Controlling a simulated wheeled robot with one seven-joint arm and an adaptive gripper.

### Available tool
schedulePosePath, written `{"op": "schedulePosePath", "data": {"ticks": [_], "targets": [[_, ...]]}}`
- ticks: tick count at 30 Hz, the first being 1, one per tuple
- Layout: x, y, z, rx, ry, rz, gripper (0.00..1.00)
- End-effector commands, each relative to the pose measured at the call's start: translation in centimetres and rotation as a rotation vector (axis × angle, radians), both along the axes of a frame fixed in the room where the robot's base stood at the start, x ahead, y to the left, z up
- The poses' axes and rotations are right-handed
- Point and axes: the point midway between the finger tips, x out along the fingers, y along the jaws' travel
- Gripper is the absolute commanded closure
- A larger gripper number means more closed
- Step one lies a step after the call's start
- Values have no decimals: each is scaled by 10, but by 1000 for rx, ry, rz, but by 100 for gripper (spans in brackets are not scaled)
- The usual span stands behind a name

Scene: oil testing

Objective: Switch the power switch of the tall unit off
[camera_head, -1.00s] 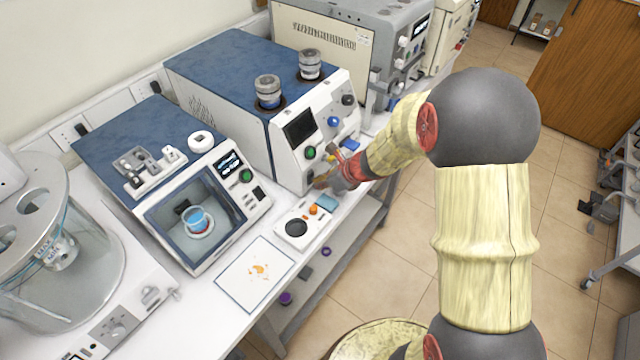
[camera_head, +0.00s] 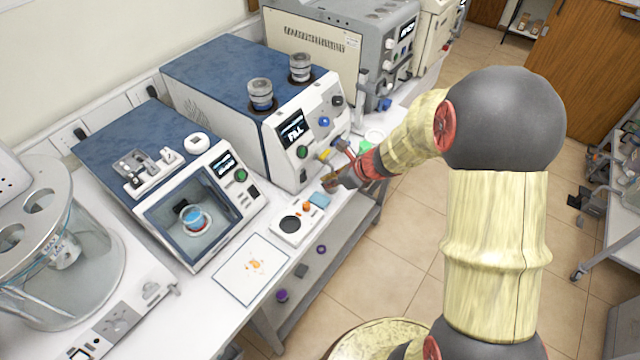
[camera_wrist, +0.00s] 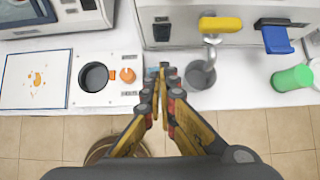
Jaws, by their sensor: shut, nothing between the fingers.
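The tall unit (camera_head: 225,85) has a blue top, two metal-capped cups and a white front with a lit screen reading "FILL" (camera_head: 293,131). A green round button (camera_head: 302,152) sits below the screen. In the wrist view a dark rocker-like switch (camera_wrist: 162,28) shows low on the white front; I cannot tell its position. My gripper (camera_head: 330,184) is low in front of this unit, apart from its front face. In the wrist view my gripper (camera_wrist: 162,76) is shut and empty, its tips below the dark switch and over the bench.
A yellow tap handle (camera_wrist: 220,24) juts out right of the switch, above a grey cup (camera_wrist: 200,75). A blue part (camera_wrist: 276,38) and green container (camera_wrist: 292,78) are farther right. A white stirrer-like device (camera_wrist: 94,76) stands left of my fingers.

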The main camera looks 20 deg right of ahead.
Motion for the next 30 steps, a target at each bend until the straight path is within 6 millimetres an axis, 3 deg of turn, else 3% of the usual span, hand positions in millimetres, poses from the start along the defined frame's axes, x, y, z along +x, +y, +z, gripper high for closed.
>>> {"op": "schedulePosePath", "data": {"ticks": [6,12,30], "targets": [[-23,-16,35,2,2,-2,100],[-34,-23,50,2,4,-1,100],[-44,-27,47,2,1,-1,100]]}}
